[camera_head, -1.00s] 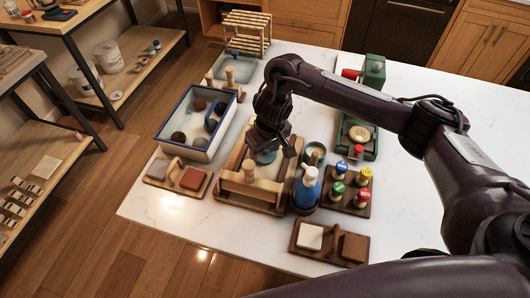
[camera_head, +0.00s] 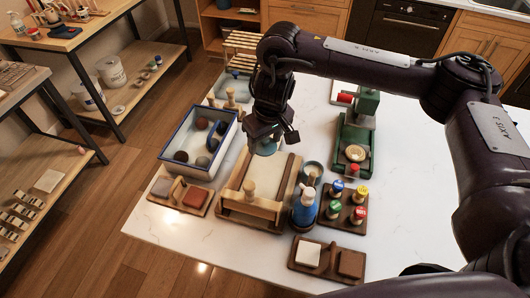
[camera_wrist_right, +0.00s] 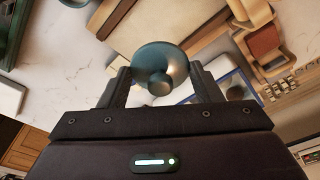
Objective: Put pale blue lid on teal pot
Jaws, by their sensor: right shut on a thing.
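My right gripper (camera_head: 268,137) hangs above the wooden board near the middle of the table. It is shut on the pale blue lid (camera_head: 267,149), which shows just below the fingers. In the right wrist view, the round lid (camera_wrist_right: 160,58) with its knob (camera_wrist_right: 159,84) sits between the two fingertips (camera_wrist_right: 160,75). The teal pot (camera_head: 312,169) appears to be the small round vessel to the right of the gripper, behind the blue bottle. The lid is apart from it. My left gripper is not in view.
The blue bottle (camera_head: 304,208) stands close to the pot. A rack of colored-top tools (camera_head: 343,222) and a green device (camera_head: 368,140) are to the right. A blue-rimmed tray (camera_head: 180,169) lies left of the wooden board (camera_head: 236,213). White table is clear at the far right.

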